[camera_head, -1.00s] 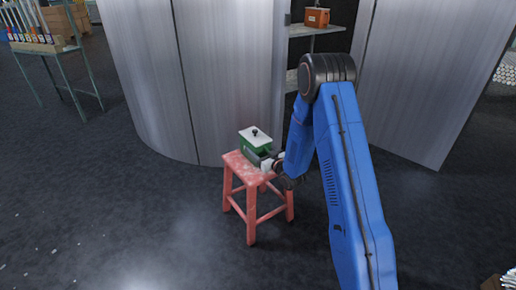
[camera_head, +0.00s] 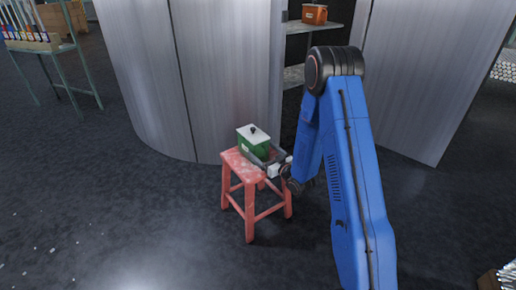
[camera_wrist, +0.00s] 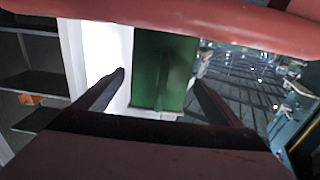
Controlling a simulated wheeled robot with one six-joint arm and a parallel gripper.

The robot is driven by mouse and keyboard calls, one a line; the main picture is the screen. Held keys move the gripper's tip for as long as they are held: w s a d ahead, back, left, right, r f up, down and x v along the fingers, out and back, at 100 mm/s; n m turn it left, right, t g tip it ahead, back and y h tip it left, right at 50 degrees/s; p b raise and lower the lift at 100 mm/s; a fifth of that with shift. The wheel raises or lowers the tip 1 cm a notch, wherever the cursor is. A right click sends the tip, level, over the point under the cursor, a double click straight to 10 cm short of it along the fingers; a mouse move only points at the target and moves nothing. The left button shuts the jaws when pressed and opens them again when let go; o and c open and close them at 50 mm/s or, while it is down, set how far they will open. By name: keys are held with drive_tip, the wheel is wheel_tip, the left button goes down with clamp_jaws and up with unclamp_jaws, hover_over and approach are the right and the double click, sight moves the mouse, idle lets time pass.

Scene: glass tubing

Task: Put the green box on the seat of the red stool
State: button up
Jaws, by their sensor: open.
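The green box (camera_head: 254,147) with a white lid (camera_head: 253,134) and dark knob sits upright on the seat of the red stool (camera_head: 232,162), toward its back. My gripper (camera_head: 268,153) is open at the right side of the box, its fingers reaching in low over the seat. In the wrist view the green side of the box (camera_wrist: 163,70) fills the middle between the spread fingers (camera_wrist: 160,80). I cannot tell whether a finger touches the box.
A grey metal cabinet (camera_head: 225,70) stands close behind the stool. Its open shelves hold an orange-brown box (camera_head: 314,14). A rack table with bottles (camera_head: 38,45) stands at the far left. The dark floor (camera_head: 120,220) left of the stool is clear.

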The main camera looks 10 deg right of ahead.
drive_tip(key=v, duration=0.6)
drive_tip(key=s+d+r+m+g+h, duration=0.1)
drive_tip(key=s+d+r+g+h, duration=0.15)
drive_tip(key=r, duration=0.45)
drive_tip(key=s+d+r+g+h, duration=0.2)
drive_tip(key=s+r+h, duration=0.1)
drive_tip(key=r, duration=0.4)
drive_tip(key=s+r+m+g, duration=0.1)
drive_tip(key=s+r+g, duration=0.1)
drive_tip(key=s, duration=1.1)
drive_tip(key=s+r+m+g+h, duration=0.1)
drive_tip(key=s+r+g, duration=0.2)
drive_tip(key=s, duration=1)
drive_tip(key=s+r+m+g, duration=0.1)
drive_tip(key=s+r, duration=0.4)
drive_tip(key=s, duration=0.9)
drive_tip(key=shift+a+m+g, duration=0.3)
drive_tip(key=shift+a+g, duration=0.15)
drive_tip(key=shift+g, duration=0.2)
drive_tip(key=shift+h, duration=0.25)
drive_tip(key=shift+c, duration=0.3)
